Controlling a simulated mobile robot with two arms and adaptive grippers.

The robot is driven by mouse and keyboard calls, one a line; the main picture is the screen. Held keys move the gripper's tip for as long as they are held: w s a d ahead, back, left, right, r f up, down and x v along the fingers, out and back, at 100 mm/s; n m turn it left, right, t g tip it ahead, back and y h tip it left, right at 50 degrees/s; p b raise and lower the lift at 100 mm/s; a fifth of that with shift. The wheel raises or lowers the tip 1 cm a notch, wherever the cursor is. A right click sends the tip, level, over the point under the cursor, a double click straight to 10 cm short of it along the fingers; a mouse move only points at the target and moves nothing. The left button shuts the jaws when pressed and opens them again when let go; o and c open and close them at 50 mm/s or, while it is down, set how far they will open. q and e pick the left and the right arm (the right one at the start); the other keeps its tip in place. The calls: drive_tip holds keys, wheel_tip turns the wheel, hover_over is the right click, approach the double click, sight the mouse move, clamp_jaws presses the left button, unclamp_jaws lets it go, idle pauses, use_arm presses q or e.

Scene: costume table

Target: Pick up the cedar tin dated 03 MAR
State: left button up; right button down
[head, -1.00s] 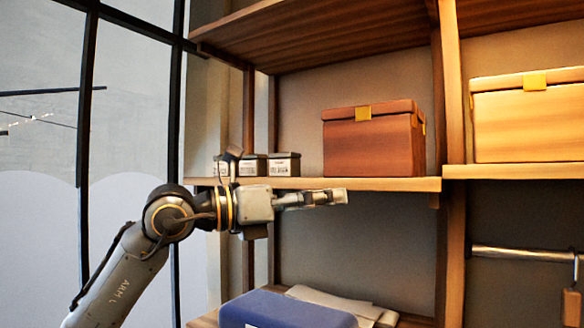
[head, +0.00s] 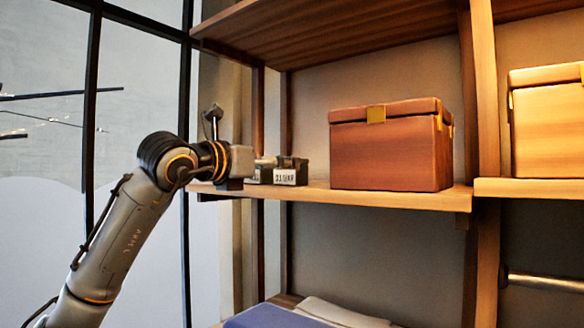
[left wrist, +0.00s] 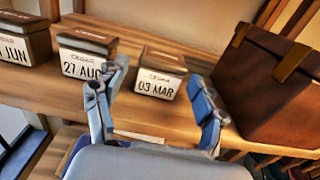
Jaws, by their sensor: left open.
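The tin dated 03 MAR (left wrist: 158,84) has a brown lid and a white label, and stands upright on the wooden shelf in the left wrist view. My left gripper (left wrist: 158,80) is open, one blue-grey finger to each side of this tin in the picture and nothing held. The tin dated 27 AUG (left wrist: 84,62) stands left of it, and a tin marked JUN (left wrist: 20,48) is cut off at the left edge. In the head view the rightmost tin (head: 291,172) shows beside my left gripper (head: 266,161), whose fingers are mostly hidden there.
A large red-brown box (head: 390,150) with a yellow clasp stands right of the tins; it is close to the right finger in the left wrist view (left wrist: 270,85). A yellow box (head: 550,125) is on the shelf further right. Blue folded fabric (head: 275,317) lies below.

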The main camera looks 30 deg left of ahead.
use_arm(q)
drive_tip(key=w+p, duration=0.2)
drive_tip(key=w, duration=0.1)
drive_tip(key=w+p, duration=0.1)
drive_tip(key=shift+w+d, duration=0.3)
drive_tip(key=shift+w, duration=0.05)
drive_tip(key=shift+w+f, duration=0.15)
drive_tip(key=shift+w, duration=0.15)
drive_tip(key=shift+s, duration=0.15)
drive_tip(key=c, duration=1)
drive_tip(key=shift+o, duration=0.2)
use_arm(e)
drive_tip(key=w+r, duration=0.2)
drive_tip(key=r, duration=0.1)
drive_tip(key=shift+w+a+r, duration=0.1)
drive_tip(key=shift+w+a, duration=0.05)
drive_tip(key=shift+w, duration=0.15)
